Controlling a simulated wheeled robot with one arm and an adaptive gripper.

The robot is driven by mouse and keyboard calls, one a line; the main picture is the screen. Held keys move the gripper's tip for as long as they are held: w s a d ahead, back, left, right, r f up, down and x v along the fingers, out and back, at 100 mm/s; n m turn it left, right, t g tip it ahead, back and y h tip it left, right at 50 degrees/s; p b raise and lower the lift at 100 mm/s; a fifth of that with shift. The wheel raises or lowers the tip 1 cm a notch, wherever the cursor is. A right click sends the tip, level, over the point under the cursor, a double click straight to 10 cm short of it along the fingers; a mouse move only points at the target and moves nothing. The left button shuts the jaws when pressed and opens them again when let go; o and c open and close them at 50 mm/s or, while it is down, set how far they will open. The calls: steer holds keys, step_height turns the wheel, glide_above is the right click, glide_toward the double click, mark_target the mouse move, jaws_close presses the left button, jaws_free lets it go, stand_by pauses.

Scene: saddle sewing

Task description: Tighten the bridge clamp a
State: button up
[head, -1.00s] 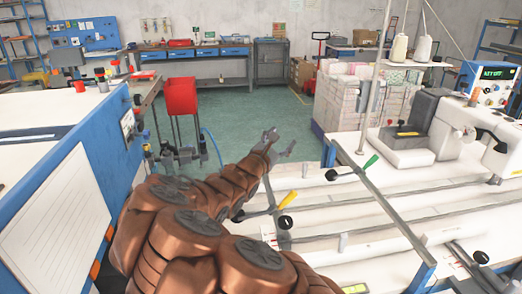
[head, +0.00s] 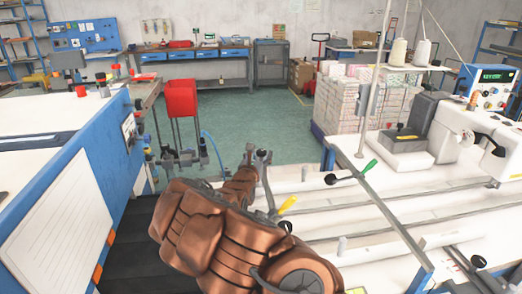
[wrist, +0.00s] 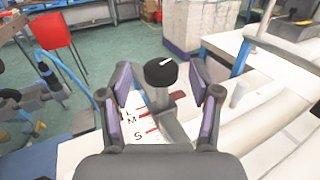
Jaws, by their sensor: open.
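A black round knob (wrist: 160,73) with a white mark stands on a grey post in the wrist view, which I take for bridge clamp a. It sits between my open gripper fingers (wrist: 165,105), with gaps visible on both sides. Below it is a white size scale (wrist: 138,122) with the letters L, M and S and red lines. In the head view my gripper (head: 258,156) is at the far left end of the white sewing table; I cannot make out the knob there. Whether the clamp is tight cannot be seen.
A sewing machine (head: 462,140) is at the right. A red bin (head: 181,97) stands beyond the gripper. Green floor (head: 255,110) lies open behind.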

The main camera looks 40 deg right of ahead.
steer(key=shift+p+x, duration=0.3)
steer(key=shift+x, duration=0.9)
steer(key=c, duration=1.1)
steer(key=shift+c, duration=0.2)
steer(key=shift+a+m+g+h, duration=0.1)
steer(key=shift+m+g+h, duration=0.3)
steer(key=shift+g, duration=0.1)
steer(key=shift+w+m+g+h, duration=0.1)
steer(key=shift+m+g+h, duration=0.3)
steer(key=shift+m+g, duration=0.25)
steer(key=m+g+h+p, duration=0.1)
steer(key=m+g, duration=0.1)
steer(key=g, duration=0.1)
steer(key=m+g+h+p, duration=0.1)
steer(key=m+g+p, duration=0.1)
steer(key=g, duration=0.2)
steer(key=shift+m, duration=0.25)
steer(key=shift+m+g+p, duration=0.4)
steer(key=shift+m+g, duration=1.4)
steer(key=shift+g, duration=1.15)
steer(key=shift+m+g+y, duration=0.5)
steer(key=shift+m+g, duration=0.5)
steer(key=shift+g, duration=0.5)
